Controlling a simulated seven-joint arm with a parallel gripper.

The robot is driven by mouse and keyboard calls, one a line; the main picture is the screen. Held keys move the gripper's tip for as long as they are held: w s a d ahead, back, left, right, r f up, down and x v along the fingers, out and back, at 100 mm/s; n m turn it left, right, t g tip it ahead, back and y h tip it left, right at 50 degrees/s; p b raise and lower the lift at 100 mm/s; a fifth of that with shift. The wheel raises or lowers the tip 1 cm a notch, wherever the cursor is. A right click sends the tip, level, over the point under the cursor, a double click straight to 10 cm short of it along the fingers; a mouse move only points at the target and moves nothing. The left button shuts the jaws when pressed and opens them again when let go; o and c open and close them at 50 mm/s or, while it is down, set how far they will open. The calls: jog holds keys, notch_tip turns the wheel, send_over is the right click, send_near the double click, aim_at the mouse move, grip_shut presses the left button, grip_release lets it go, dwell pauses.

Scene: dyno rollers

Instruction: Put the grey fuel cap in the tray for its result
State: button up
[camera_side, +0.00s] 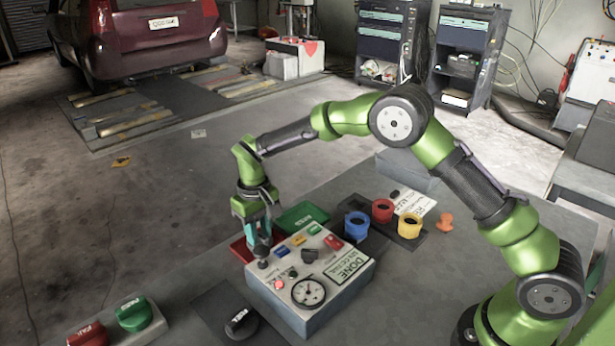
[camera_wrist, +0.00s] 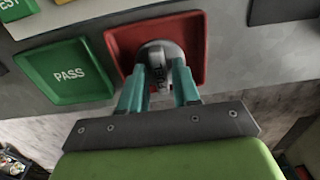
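The grey fuel cap (camera_wrist: 161,52) shows in the wrist view between my teal fingertips, over the red tray (camera_wrist: 195,30). My gripper (camera_wrist: 160,75) appears shut on it, with a finger at each side of its raised grip. I cannot tell whether the cap touches the tray floor. In the side view my gripper (camera_side: 261,243) points down behind the left corner of the grey test box (camera_side: 314,282), by the red tray (camera_side: 240,250); the cap is not clear there. The green tray marked PASS (camera_wrist: 70,72) lies beside the red one, also in the side view (camera_side: 302,216).
The test box carries a gauge, coloured buttons and a DONE label. A black cap marked FUEL (camera_side: 241,323) lies on a dark mat in front. Blue (camera_side: 357,226), red (camera_side: 382,210) and yellow (camera_side: 410,226) ring-shaped parts stand right of the trays. Red and green labelled pieces (camera_side: 134,314) are front left.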

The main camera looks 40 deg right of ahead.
aim_at(259, 234)
jog(key=shift+o, duration=0.5)
jog(key=shift+r, duration=0.1)
jog(key=s+d+r+t, duration=0.1)
jog(key=s+d+r, duration=0.1)
jog(key=r, duration=0.8)
jog(key=s+d+r, duration=0.1)
jog(key=s+r, duration=0.2)
jog(key=r, duration=0.6)
jog(key=s+d+r+m+t+y, duration=0.2)
jog(key=s+d+r, duration=0.25)
jog(key=s, duration=0.45)
jog(key=s+d+f+m+t, duration=0.2)
jog(key=s+t, duration=0.2)
jog(key=s, duration=1)
jog(key=shift+f, duration=0.2)
